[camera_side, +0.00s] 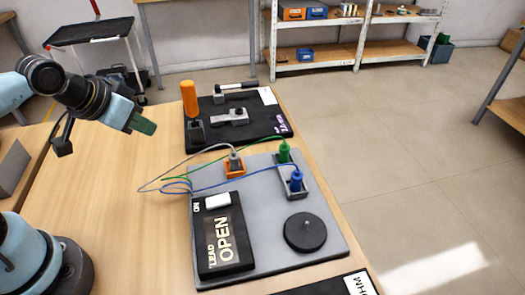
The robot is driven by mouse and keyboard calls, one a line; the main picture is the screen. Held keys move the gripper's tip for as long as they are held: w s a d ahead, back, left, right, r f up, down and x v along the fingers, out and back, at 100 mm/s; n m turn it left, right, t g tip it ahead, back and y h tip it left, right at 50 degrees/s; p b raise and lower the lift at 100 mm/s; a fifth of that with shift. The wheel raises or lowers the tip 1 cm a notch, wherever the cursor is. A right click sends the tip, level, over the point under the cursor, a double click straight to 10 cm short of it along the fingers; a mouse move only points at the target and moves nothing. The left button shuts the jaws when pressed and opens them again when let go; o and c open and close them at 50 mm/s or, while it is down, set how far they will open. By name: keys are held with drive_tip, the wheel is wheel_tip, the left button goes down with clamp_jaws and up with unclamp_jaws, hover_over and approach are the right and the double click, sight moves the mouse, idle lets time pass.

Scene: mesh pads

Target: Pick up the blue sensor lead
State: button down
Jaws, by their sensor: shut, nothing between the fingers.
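The blue sensor lead has an upright blue plug (297,180) seated in a dark socket of a grey block on the right of the grey board (265,208). Its blue wire curves left across the board to the board's left edge, where the wires come together. My gripper (147,127) is at upper left, above the wooden table. Its green-tipped end is shut and empty, well to the left of the blue plug and apart from it.
A green plug (284,152) stands just behind the blue one, and a grey plug (235,160) sits in an orange holder. A black "LEAD OPEN" box (222,245) and black round knob (305,232) are in front. A black pad (265,128) with an orange-handled tool (189,98) lies behind.

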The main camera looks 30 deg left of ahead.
drive_tip(key=c, duration=1.8)
unclamp_jaws()
drive_tip(key=shift+c, duration=0.2)
drive_tip(key=o, duration=1)
drive_tip(key=w+d+r+n+g+h, duration=0.1)
drive_tip(key=w+d+r+n+g, duration=0.1)
drive_tip(key=w+d+r+n, duration=0.35)
drive_tip(key=n+g+y, duration=0.1)
drive_tip(key=n+g, duration=0.4)
drive_tip(key=n, duration=0.2)
hover_over(297, 171)
wheel_tip(297, 171, down, 4)
drive_tip(key=shift+w+d+f+m, duration=0.15)
drive_tip(key=shift+d+f+m, duration=0.1)
drive_tip(key=shift+f, duration=0.15)
drive_tip(key=f, duration=1.1)
drive_tip(key=shift+a+f, duration=0.2)
drive_tip(key=shift+a, duration=0.05)
